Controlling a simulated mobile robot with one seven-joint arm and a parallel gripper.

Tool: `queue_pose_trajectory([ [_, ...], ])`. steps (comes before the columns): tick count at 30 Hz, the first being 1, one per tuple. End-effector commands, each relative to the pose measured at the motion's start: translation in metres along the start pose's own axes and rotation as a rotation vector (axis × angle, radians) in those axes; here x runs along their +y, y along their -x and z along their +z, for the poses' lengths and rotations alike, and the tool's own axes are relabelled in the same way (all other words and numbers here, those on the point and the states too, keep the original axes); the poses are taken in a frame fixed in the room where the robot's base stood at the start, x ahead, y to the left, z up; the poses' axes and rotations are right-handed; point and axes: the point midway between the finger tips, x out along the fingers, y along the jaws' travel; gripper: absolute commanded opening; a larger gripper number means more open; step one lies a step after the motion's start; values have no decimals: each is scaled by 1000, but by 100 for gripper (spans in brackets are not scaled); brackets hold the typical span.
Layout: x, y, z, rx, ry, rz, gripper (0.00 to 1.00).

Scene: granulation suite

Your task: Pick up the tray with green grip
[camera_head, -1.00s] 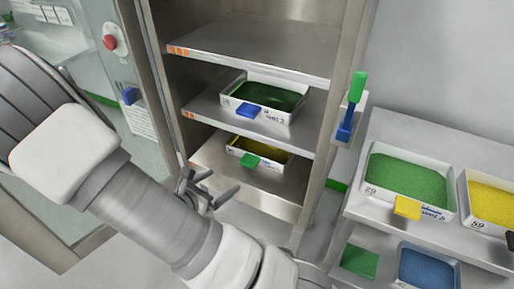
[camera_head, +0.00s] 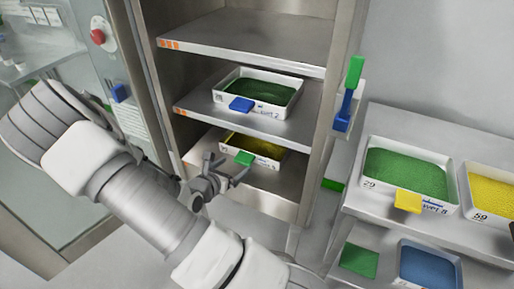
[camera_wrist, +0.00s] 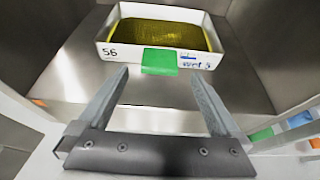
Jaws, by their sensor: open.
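The tray with green grip (camera_head: 262,149) is a white tray of yellow granules on the lower shelf of the cabinet. Its green grip (camera_head: 244,158) sticks out at the front. In the wrist view the tray (camera_wrist: 107,40) is marked 56 and "wet 5", and its grip (camera_wrist: 159,61) lies just beyond the fingertips, centred between them. My gripper (camera_head: 227,168) is open and empty in front of the tray; in the wrist view its two fingers (camera_wrist: 160,80) point at the grip with a gap around it.
A white tray with a blue grip (camera_head: 241,104) and green granules stands on the shelf above (camera_head: 190,102). Cabinet side walls flank the shelf. On the right, a rack holds a green-filled tray with a yellow grip (camera_head: 408,201) and a yellow-filled tray (camera_head: 490,195).

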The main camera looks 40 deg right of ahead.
Motion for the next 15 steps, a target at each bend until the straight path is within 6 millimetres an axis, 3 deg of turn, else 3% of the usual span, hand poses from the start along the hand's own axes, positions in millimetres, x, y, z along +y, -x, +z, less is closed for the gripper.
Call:
queue_pose_trajectory([
  [9, 0, -43, -5, -1, 0, -3, 100],
  [15, 0, -52, -3, 0, 0, -2, 100],
])
